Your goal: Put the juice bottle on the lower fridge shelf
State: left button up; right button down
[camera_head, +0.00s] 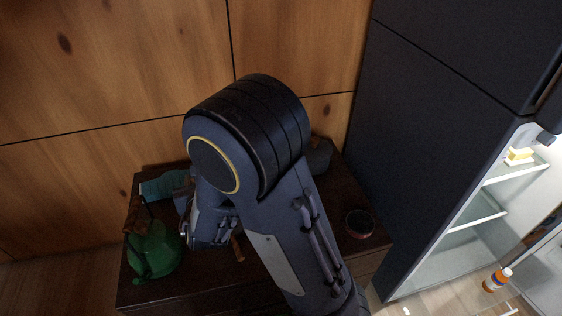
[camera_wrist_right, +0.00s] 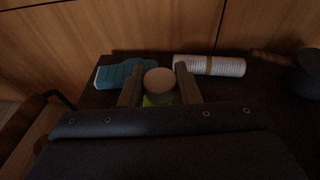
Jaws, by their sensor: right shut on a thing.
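The juice bottle (camera_wrist_right: 158,82) shows in the right wrist view as a round pale cap above a yellow-green body. It stands between the two fingers of my right gripper (camera_wrist_right: 158,92), which is shut on it. Most of its body is hidden behind the gripper. In the head view my right arm covers the middle of the dark cabinet top, and the held bottle cannot be made out. The open fridge (camera_head: 435,252) is at the right, with lit glass shelves; the lower shelf (camera_head: 462,300) is partly cut off by the frame. My left gripper is not in view.
A green kettle (camera_head: 152,252) and a teal cloth-like thing (camera_head: 165,186) are at the cabinet's left. A white roll (camera_wrist_right: 222,66) lies behind. A small round dish (camera_head: 359,222) is near the right edge. The fridge holds a yellow block (camera_head: 520,155) and an orange-labelled bottle (camera_head: 496,281).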

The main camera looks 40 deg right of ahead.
aim_at(474, 214)
jog(key=k+l+z, duration=0.2)
jog(key=k, duration=0.25)
jog(key=k+l+z, duration=0.3)
jog(key=l, duration=0.2)
jog(key=k+l+z, duration=0.1)
jog(key=l, duration=0.2)
jog(key=k+l+z, duration=0.1)
jog(key=l, duration=0.25)
jog(key=k+l+z, duration=0.15)
jog(key=i+l+z, duration=0.15)
jog(key=l, duration=0.15)
jog(key=l+z, duration=0.1)
jog(key=l, duration=0.15)
jog(key=i, duration=0.05)
